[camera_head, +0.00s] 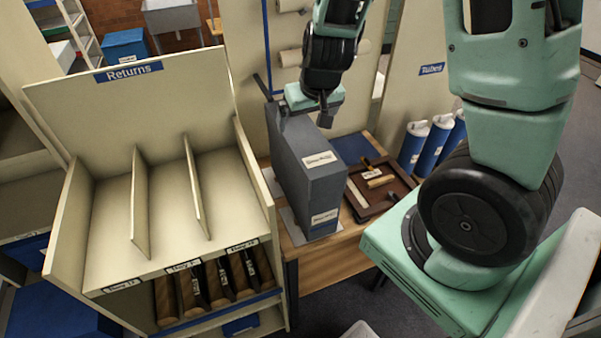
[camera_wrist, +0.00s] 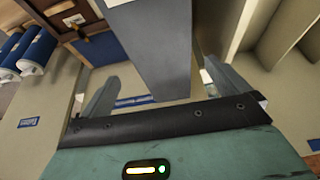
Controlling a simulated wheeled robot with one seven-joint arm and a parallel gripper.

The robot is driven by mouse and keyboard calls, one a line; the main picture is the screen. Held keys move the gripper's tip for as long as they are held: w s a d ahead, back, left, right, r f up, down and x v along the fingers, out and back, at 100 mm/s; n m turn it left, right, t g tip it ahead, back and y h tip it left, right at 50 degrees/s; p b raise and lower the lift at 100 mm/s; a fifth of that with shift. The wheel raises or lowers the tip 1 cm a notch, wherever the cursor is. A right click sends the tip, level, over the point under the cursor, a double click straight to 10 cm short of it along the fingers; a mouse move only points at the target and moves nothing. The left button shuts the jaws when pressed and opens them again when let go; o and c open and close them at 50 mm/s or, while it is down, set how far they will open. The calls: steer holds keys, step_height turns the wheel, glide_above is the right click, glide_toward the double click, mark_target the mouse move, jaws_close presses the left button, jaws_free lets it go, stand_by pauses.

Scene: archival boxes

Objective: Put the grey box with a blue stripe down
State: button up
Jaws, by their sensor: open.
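The grey box (camera_head: 312,172) stands upright on the wooden table (camera_head: 322,268), with a white label on its top and another low on its front end. A blue band shows by the lower label. My gripper (camera_head: 303,112) is open at the far top end of the box. In the wrist view the grey box (camera_wrist: 158,48) lies between the two spread fingers of my gripper (camera_wrist: 163,90), with gaps on both sides. The far end of the box is hidden behind my gripper.
Left of the box stands the cream Returns rack (camera_head: 110,250) with dividers and empty upper bays. Right of the box are a brown tray (camera_head: 386,207) and blue-and-white cylinders (camera_head: 412,146). A pale sheet (camera_head: 291,228) shows under the box.

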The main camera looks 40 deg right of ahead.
mark_target(303, 133)
steer(key=x, duration=0.5)
steer(key=shift+b, duration=0.3)
steer(key=shift+p+x, duration=0.7)
steer(key=shift+x, duration=1.9)
steer(key=shift+w, duration=0.15)
steer(key=shift+r, duration=0.1)
steer(key=c, duration=1.9)
